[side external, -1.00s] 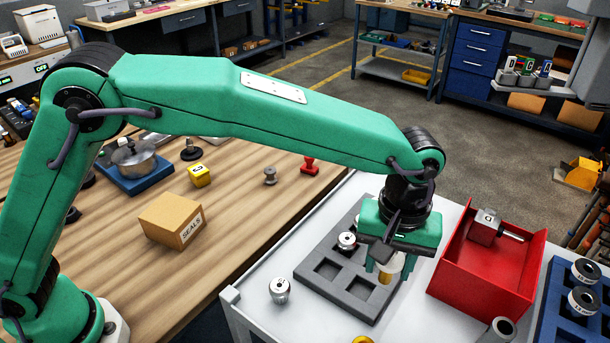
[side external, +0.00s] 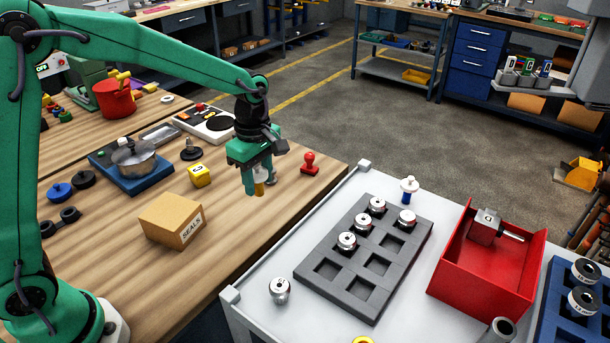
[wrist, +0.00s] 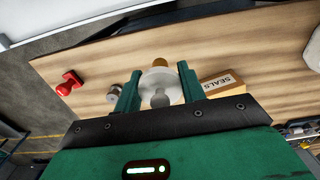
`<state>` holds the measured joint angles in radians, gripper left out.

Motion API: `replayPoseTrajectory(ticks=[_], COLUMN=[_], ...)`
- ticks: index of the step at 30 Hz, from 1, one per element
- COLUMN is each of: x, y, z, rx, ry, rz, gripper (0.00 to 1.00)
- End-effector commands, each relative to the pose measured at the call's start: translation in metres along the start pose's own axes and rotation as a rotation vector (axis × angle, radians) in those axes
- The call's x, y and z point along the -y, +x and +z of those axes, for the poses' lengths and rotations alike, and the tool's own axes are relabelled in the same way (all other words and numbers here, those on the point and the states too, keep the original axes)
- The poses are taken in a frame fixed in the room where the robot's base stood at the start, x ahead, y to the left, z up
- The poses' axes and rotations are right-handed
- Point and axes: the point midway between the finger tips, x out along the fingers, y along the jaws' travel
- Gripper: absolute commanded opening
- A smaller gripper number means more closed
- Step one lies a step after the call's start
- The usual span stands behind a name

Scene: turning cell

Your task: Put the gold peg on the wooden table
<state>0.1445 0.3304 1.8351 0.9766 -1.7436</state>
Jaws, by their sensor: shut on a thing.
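My gripper (side external: 256,182) is above the wooden table (side external: 215,258), towards its right end. It is shut on the gold peg (side external: 259,189), whose gold tip points down below the fingers. In the wrist view the gold tip (wrist: 160,63) shows beyond a pale round collar, between my two green fingers (wrist: 158,90). The peg appears upright and a little above the tabletop; the exact gap is hard to tell.
A red stamp (side external: 309,165) stands right of the gripper. A cardboard SEALS box (side external: 172,221) and a yellow cube (side external: 199,175) lie to the left. The white bench holds a grey tray (side external: 338,285) and a red bin (side external: 478,277). Bare wood lies in front.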

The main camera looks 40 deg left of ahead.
Motion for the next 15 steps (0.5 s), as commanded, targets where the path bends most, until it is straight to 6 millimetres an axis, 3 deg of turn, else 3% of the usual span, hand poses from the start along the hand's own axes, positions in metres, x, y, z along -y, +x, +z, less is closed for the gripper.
replayPoseTrajectory(ticks=[3,6,15], x=[0.005,0.009,0.01], y=[0.001,0.002,0.003], z=[-0.023,-0.033,-0.04], rx=[0.0,0.0,0.0], ry=[-0.094,-0.142,-0.171], rz=[0.002,0.002,0.002], gripper=[0.12,0.12,0.12])
